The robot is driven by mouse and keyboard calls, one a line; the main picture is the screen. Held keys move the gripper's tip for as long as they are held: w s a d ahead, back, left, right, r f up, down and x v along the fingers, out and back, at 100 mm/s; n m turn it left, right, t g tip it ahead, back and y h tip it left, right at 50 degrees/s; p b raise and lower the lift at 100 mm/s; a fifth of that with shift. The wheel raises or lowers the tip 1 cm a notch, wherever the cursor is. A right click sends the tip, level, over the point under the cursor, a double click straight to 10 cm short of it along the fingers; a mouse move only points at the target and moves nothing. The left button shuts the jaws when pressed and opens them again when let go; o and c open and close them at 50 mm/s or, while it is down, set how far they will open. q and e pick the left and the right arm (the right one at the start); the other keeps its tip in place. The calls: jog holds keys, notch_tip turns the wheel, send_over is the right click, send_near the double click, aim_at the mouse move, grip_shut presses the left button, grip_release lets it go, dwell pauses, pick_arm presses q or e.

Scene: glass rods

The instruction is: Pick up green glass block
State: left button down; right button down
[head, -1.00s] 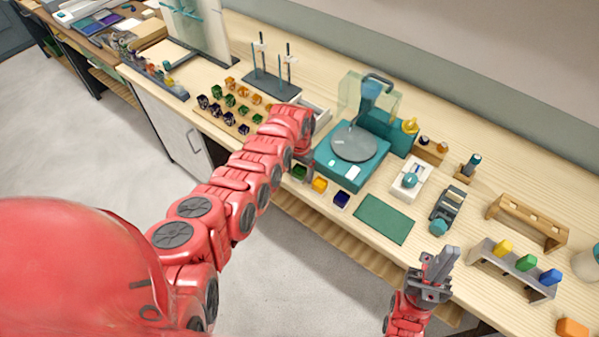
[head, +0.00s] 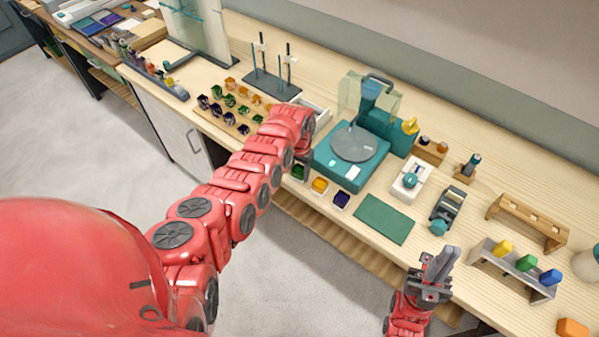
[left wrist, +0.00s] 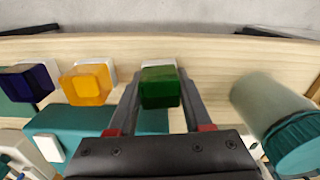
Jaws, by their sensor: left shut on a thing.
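The green glass block (left wrist: 160,87) sits between the two fingers of my left gripper (left wrist: 158,98) in the left wrist view. The fingers are shut on it, one at each side. A white piece shows just behind the block. In the head view my left gripper (head: 303,167) is at the front edge of the bench, left of the yellow block, and the green block (head: 299,173) is partly hidden by it. My right gripper (head: 438,266) is in front of the bench, away from the blocks; its finger gap is unclear.
A yellow block (head: 319,185) and a dark blue block (head: 341,199) stand in a row beside the green one. A teal device with a round plate (head: 355,143) stands behind them. A green mat (head: 384,218) lies to the right. A large cylinder (left wrist: 275,115) is close in the wrist view.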

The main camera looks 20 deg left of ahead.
aim_at(300, 169)
pick_arm(q)
jog(key=shift+r, duration=0.1)
jog(key=shift+r+b, duration=0.3)
jog(key=shift+r, duration=0.4)
jog(key=shift+s+d+r+b, duration=0.1)
jog(key=shift+s+r+b, duration=0.1)
jog(key=shift+r+b, duration=0.55)
jog(key=shift+s+r, duration=0.15)
jog(key=shift+s, duration=0.8)
jog(key=s+a+r+p, duration=0.1)
jog(key=s+p, duration=0.4)
jog(key=s, duration=0.8)
jog(key=shift+s+a+r+p, duration=0.3)
jog(key=shift+s, duration=0.05)
